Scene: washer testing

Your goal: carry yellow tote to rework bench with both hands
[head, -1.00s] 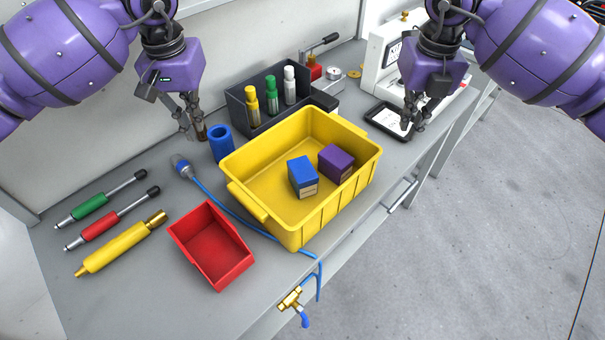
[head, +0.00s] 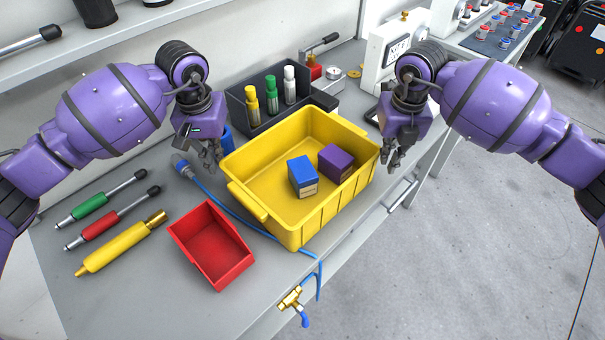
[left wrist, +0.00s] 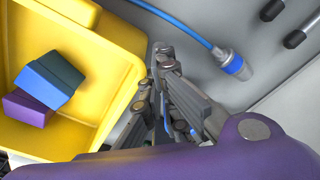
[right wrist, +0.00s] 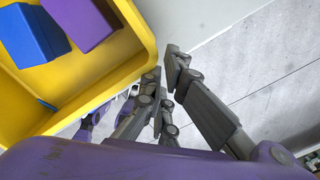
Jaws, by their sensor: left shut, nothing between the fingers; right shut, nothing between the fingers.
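The yellow tote (head: 287,217) stands on the grey bench with a blue box (head: 302,175) and a purple box (head: 336,162) inside. It also shows in the left wrist view (left wrist: 97,95) and the right wrist view (right wrist: 100,88). My left gripper (head: 214,167) is shut and empty, just outside the tote's left end. My right gripper (head: 388,163) is shut and empty, just outside the tote's right end, near the bench edge. Both grippers point down, and I see no grip on the rim. The rework bench cannot be told apart in these views.
A red bin (head: 212,245) sits in front of the tote. A blue hose (head: 232,208) runs beside and in front of it to a brass fitting (head: 290,298). Open floor (head: 480,250) is at right.

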